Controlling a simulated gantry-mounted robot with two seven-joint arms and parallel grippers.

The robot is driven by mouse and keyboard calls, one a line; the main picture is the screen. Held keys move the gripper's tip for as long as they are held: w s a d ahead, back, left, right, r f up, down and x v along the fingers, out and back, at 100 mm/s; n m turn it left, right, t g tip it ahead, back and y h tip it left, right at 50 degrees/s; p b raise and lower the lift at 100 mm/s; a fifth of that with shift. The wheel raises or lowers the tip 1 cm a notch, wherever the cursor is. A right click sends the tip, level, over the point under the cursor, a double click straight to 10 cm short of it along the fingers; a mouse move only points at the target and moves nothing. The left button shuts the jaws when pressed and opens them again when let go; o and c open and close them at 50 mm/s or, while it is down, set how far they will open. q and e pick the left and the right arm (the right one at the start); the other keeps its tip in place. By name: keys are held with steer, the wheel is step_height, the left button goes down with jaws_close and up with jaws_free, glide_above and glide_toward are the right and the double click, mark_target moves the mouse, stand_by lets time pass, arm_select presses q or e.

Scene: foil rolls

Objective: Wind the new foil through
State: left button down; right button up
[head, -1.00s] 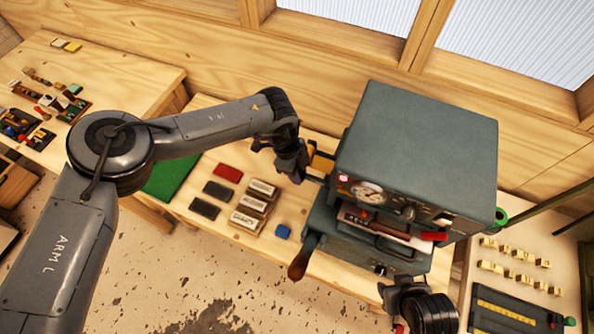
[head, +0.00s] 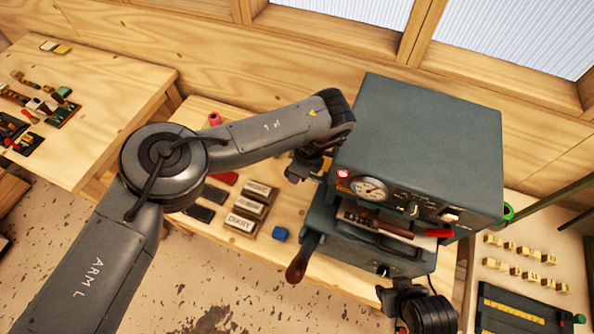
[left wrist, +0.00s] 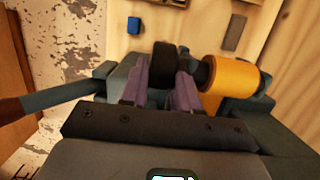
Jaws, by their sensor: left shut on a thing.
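The hot-foil press (head: 425,140) is a grey-green box with a dial, standing on the wooden bench. My left gripper (head: 305,170) is at the press's left side in the head view. In the left wrist view its two fingers (left wrist: 166,88) are shut on a black round knob (left wrist: 165,62). A gold foil roll (left wrist: 228,56) sits on the same line just right of the knob; the arm hides it in the head view. My right gripper (head: 392,300) is low at the press's front right, its fingertips too unclear to read.
Lettered type blocks (head: 249,205) and a blue cube (head: 280,234) lie on the bench left of the press. A dark lever handle (head: 299,265) sticks out at its front left. A green roll (head: 508,212) is at the right side.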

arm_select(q)
steer(key=c, duration=0.9)
jaws_free()
steer(key=shift+r, duration=0.1)
steer(key=v, duration=1)
steer(key=shift+d+r, duration=0.1)
steer(key=shift+r, duration=0.2)
